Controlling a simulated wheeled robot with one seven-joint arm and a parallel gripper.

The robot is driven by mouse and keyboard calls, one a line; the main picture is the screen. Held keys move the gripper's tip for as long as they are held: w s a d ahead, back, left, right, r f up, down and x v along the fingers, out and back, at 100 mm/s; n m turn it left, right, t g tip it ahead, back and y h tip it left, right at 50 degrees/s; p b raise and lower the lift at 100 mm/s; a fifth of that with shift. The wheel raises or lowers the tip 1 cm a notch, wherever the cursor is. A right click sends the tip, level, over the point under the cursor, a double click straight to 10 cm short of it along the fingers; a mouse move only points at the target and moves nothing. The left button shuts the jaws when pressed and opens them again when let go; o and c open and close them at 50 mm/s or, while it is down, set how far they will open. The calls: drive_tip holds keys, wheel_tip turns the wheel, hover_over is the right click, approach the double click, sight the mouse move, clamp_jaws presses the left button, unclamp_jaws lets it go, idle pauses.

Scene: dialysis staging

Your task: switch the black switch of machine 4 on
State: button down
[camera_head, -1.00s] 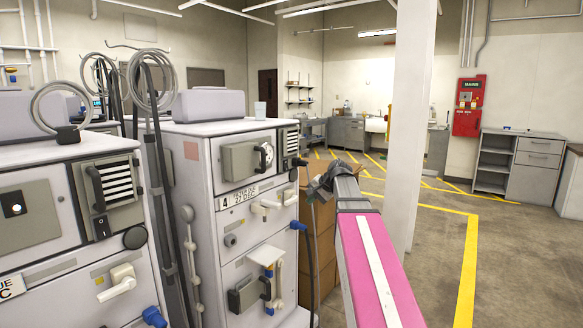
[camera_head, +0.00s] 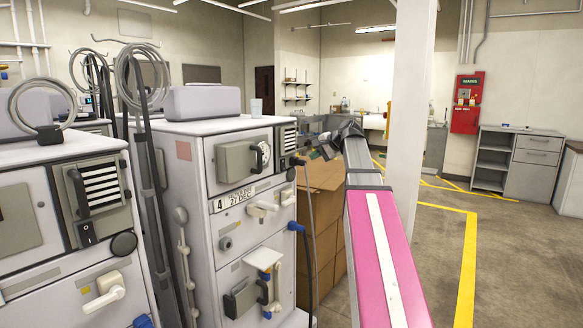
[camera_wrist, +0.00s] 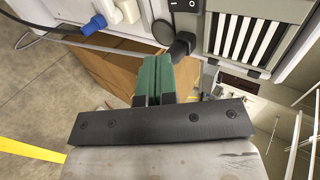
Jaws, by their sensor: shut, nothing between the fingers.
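Machine 4 (camera_head: 198,262) is a white dialysis cabinet marked with a 4 on its label (camera_head: 231,199), left of centre in the head view. In the wrist view, a black rocker switch (camera_wrist: 184,4) with white marks is cut by the top edge, beside a striped grille (camera_wrist: 240,40) and above a round black knob (camera_wrist: 181,46). I cannot tell its position. My gripper (camera_head: 325,148) is right of machine 4 in the head view, apart from its front. Its green fingers (camera_wrist: 155,75) are together and empty, below the knob and switch in the wrist view.
Another machine (camera_head: 60,270) stands at the left, with its own black switch (camera_head: 87,232). A cardboard box (camera_head: 322,195) stands beyond machine 4, behind my gripper. A white pillar (camera_head: 410,120) rises right of my arm. The floor at the right is open.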

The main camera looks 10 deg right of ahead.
sight(284, 166)
drive_tip(key=r+x, duration=0.1)
drive_tip(key=x, duration=1.2)
drive_tip(key=shift+w+a, duration=0.55)
drive_tip(key=shift+r, duration=0.1)
drive_tip(key=shift+w+a, duration=0.1)
drive_tip(key=shift+a, duration=0.05)
drive_tip(key=shift+r, duration=0.8)
